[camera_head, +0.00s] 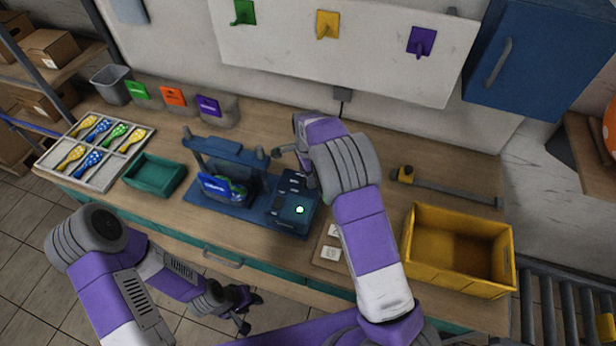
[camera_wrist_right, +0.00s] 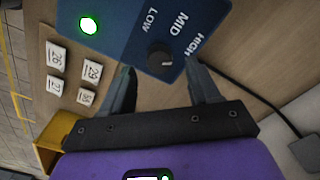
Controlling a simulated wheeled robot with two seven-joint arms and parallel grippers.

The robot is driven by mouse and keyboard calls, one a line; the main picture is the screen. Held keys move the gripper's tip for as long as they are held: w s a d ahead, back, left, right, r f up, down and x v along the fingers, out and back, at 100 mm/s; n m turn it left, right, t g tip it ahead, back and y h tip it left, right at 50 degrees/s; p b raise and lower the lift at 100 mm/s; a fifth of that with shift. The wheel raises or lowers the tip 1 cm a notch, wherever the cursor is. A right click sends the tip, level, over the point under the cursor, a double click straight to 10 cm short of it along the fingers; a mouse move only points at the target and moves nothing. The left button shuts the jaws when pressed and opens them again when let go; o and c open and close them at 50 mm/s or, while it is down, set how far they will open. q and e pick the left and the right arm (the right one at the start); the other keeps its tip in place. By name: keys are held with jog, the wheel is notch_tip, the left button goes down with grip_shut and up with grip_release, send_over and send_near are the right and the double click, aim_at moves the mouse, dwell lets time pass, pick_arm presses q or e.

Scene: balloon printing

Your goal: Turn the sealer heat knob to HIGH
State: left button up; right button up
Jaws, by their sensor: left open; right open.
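The blue sealer (camera_head: 233,200) stands on the workbench with a dark control box on its right side and a lit green lamp (camera_head: 300,210). In the right wrist view the blue panel (camera_wrist_right: 125,22) carries the words LOW, MID and HIGH beside a round black heat knob (camera_wrist_right: 160,57). I cannot tell clearly which word the knob points at. My right gripper (camera_wrist_right: 162,82) is open, with its fingers apart on either side of the knob's line and the knob just beyond them; contact is not visible. My left gripper (camera_head: 248,311) is open and empty, low in front of the bench.
A blue printed pouch (camera_head: 222,187) sits in the sealer. A green tray (camera_head: 155,175) and a divided tray of coloured items (camera_head: 105,178) lie left. A yellow bin (camera_head: 457,285) stands right. Numbered white cards (camera_head: 332,252) lie beside the sealer. A black cable (camera_wrist_right: 255,105) runs nearby.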

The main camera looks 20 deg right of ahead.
notch_tip(320, 180, up, 5)
jog(key=shift+r, duration=0.1)
dwell(0.6)
